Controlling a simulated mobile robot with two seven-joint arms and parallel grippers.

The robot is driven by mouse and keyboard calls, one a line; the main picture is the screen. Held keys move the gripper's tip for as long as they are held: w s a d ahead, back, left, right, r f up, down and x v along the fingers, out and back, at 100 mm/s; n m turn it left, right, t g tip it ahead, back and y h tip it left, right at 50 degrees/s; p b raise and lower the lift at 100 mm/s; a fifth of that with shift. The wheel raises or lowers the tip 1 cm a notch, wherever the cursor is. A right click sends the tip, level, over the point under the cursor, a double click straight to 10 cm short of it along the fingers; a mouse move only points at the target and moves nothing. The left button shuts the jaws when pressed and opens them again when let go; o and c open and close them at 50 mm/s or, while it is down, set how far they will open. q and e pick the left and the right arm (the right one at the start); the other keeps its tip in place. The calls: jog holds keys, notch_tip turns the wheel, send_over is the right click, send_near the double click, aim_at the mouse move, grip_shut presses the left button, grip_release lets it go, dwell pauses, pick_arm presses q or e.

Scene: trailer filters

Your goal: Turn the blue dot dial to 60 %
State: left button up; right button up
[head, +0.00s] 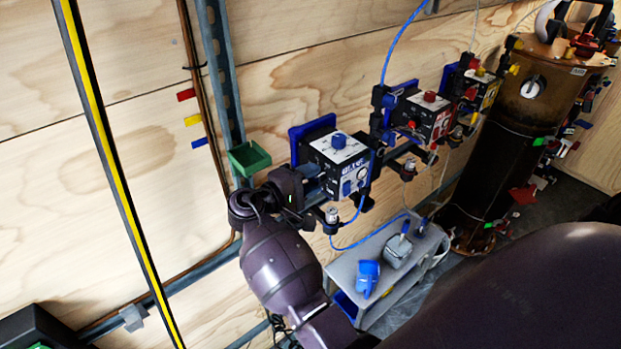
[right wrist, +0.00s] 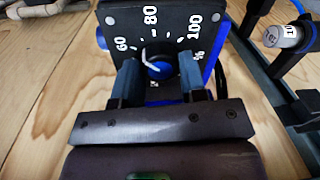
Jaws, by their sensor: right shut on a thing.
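The dial (right wrist: 158,68) has a blue knob on a black panel, with a white pointer line and white marks reading 60, 80, 100 and %. The pointer tilts up and left, roughly between 60 and 80. My right gripper (right wrist: 157,82) is shut on the knob, one grey-blue finger on each side. In the head view my right gripper (head: 312,182) reaches the left side of the blue-and-white control box (head: 338,151), hiding the gripped dial there. No blue dot can be made out. My left gripper is not in view.
A green bin (head: 249,158) is on the wall just above my right wrist. A grey bench (head: 378,273) with blue items stands below. A brown cylinder (head: 510,140) stands at right.

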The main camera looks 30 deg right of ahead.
jog(key=shift+n, duration=0.7)
jog(key=o, duration=0.9)
